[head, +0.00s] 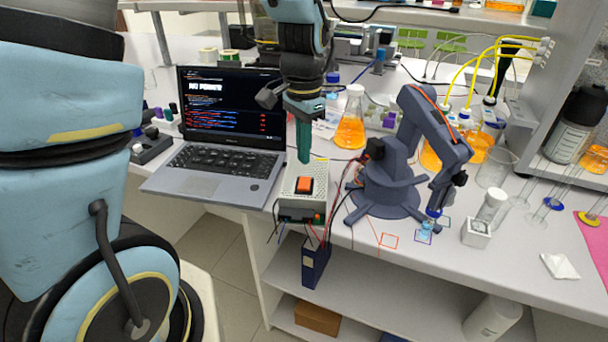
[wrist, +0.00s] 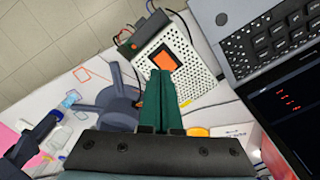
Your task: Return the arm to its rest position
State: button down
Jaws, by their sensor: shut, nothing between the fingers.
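My gripper (head: 304,158) hangs from my arm with its green fingers pointing down, shut and empty. It is above the back edge of a perforated grey box with an orange rocker switch (head: 304,185), apart from the switch as far as I can tell. In the wrist view the green fingers (wrist: 160,85) lie close together, and the orange switch (wrist: 164,57) shows just beyond their tips. My upper arm links fill the left of the head view.
An open laptop (head: 215,170) stands left of the box. A small blue-grey robot arm (head: 385,190) stands right of it. An orange flask (head: 350,125) is behind. Red and black wires (head: 325,225) run from the box. The bench's front edge is close.

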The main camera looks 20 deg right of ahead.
dwell(0.4)
jog(key=w+a+n+t+b, duration=0.1)
jog(key=a+n+b, duration=0.1)
jog(key=a+n, duration=1.1)
jog(key=a, duration=1.2)
jog(key=shift+a+f+n+t, duration=0.15)
jog(key=shift+f+n+t, duration=0.05)
jog(key=shift+n+t, duration=0.1)
